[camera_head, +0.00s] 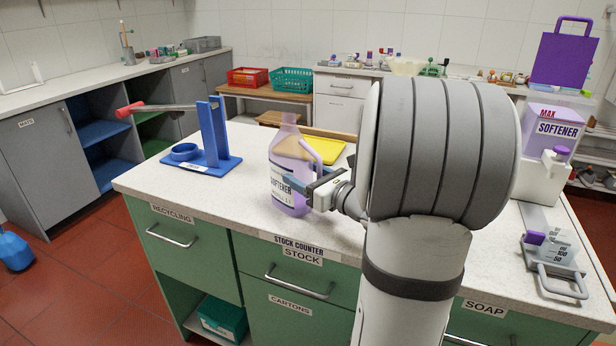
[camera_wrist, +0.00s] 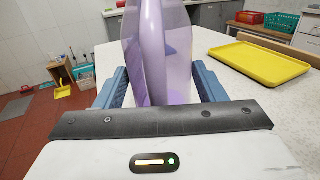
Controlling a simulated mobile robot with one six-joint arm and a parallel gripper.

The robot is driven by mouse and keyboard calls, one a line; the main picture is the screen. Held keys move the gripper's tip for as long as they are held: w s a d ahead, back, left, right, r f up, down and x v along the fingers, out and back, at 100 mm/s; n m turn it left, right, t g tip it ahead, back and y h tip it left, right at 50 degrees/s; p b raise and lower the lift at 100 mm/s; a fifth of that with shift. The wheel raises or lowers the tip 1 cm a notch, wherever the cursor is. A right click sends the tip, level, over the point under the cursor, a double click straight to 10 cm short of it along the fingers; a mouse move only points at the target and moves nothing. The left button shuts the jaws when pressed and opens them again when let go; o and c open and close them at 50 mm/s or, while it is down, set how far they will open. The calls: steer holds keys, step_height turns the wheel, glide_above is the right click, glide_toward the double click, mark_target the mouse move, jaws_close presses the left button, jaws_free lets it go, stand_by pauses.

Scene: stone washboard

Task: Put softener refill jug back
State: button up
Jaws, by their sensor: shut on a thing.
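The softener refill jug (camera_head: 287,190) is pale purple and see-through, with a white label reading SOFTENER and a looped handle. It stands upright at the stock counter (camera_head: 340,235), near the front edge; I cannot tell whether its base touches the top. My gripper (camera_head: 303,185) is shut on the jug from the right. In the wrist view the jug (camera_wrist: 158,55) fills the space between the two blue fingers (camera_wrist: 158,88).
A blue stand with a red-handled lever (camera_head: 205,145) is to the jug's left. A yellow tray (camera_head: 325,150) lies behind the jug. A grey measuring device (camera_head: 550,258) is at the right. Red (camera_head: 248,77) and green (camera_head: 292,80) baskets stand on a bench behind.

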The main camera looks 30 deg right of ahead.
steer(key=shift+r, duration=0.1)
steer(key=shift+f, duration=0.2)
steer(key=o, duration=1.7)
steer(key=shift+c, duration=0.2)
steer(key=shift+r, duration=0.1)
